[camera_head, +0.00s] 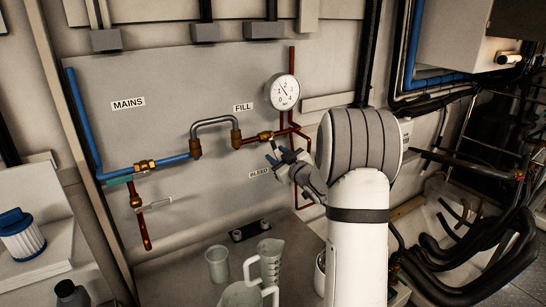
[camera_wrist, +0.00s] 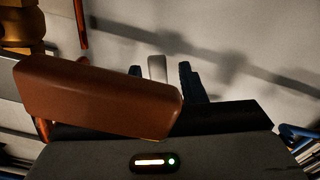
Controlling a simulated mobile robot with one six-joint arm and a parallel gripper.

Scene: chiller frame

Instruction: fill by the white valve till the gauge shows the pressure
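The pressure gauge (camera_head: 283,92) is a round white dial on the panel, right of the FILL label; its thin needle points up and left, the exact reading too small to tell. A silver filling loop (camera_head: 213,122) joins the blue mains pipe to the copper pipe. A pale lever (camera_head: 158,204) sits on the pipe below MAINS. My gripper (camera_head: 281,152) is at the panel below the gauge, beside the BLEED label. In the wrist view my gripper's dark fingertips (camera_wrist: 162,74) stand apart with a whitish lever-like piece (camera_wrist: 157,68) between them, gaps showing on both sides.
A large red-brown bar (camera_wrist: 100,97) crosses close before the wrist camera. Clear jugs (camera_head: 270,262) and a cup (camera_head: 217,263) stand on the shelf below. Black hoses (camera_head: 470,250) crowd the right. A blue-capped filter (camera_head: 20,235) stands at left.

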